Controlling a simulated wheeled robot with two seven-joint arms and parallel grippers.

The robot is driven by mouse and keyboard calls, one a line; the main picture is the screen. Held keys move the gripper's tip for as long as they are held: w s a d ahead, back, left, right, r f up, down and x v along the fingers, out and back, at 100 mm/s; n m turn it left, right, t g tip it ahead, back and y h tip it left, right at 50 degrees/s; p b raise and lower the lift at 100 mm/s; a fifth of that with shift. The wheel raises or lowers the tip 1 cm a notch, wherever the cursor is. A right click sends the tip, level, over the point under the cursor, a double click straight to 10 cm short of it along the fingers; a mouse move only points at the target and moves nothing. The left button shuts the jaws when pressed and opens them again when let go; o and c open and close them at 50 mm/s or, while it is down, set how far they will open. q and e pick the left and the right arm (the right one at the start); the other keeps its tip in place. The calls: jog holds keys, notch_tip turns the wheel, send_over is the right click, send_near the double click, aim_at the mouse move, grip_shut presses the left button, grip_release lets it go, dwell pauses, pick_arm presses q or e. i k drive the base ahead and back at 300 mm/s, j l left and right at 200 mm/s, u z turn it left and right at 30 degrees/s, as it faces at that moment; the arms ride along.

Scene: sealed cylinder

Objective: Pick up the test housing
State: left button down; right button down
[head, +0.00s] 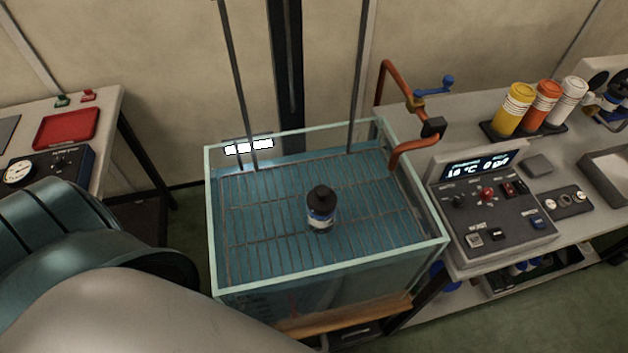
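My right gripper is not in the picture either.
Thin vertical rods rise from the tank's rear. An orange pipe with a blue-handled valve (435,90) reaches over its right rear corner. A control panel (490,205) and several bottles stand on the right bench. A red tray (66,129) lies on the left table.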

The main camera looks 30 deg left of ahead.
aim_at(322, 201)
jog(key=u, duration=0.85)
jog(key=k, duration=0.1)
